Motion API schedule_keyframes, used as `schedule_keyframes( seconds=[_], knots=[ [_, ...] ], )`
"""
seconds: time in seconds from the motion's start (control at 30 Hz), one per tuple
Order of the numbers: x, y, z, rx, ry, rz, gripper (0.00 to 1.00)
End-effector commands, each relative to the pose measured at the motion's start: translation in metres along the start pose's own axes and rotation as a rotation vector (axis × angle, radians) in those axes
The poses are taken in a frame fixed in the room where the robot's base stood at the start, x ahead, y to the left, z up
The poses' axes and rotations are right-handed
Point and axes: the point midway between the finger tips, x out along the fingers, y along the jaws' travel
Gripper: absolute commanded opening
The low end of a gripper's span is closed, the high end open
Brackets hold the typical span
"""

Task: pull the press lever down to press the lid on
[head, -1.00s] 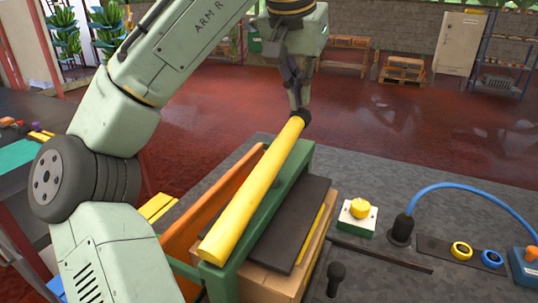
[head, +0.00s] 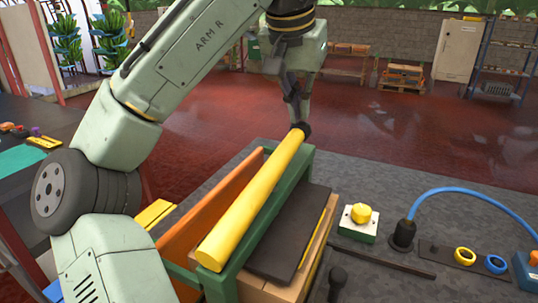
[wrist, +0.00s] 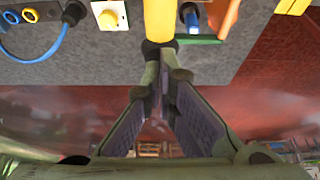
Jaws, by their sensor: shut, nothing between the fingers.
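A blue part (wrist: 191,18) shows beside the lever there. I cannot make out the lid.
An orange panel (head: 205,207) stands left of the lever. Right of the press are a dark plate on a wooden block (head: 287,240), a yellow button box (head: 360,220), a blue cable (head: 450,190) and several rings. Beyond the grey table is open red floor (head: 400,130).

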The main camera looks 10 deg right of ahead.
Motion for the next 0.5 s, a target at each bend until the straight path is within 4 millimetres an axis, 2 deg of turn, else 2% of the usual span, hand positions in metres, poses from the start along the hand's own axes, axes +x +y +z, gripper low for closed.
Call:
schedule_keyframes(
  seconds=[0.5],
  knots=[
    [0.0075, 0.0000, 0.0032, 0.000, 0.000, 0.000, 0.00]
  ],
)
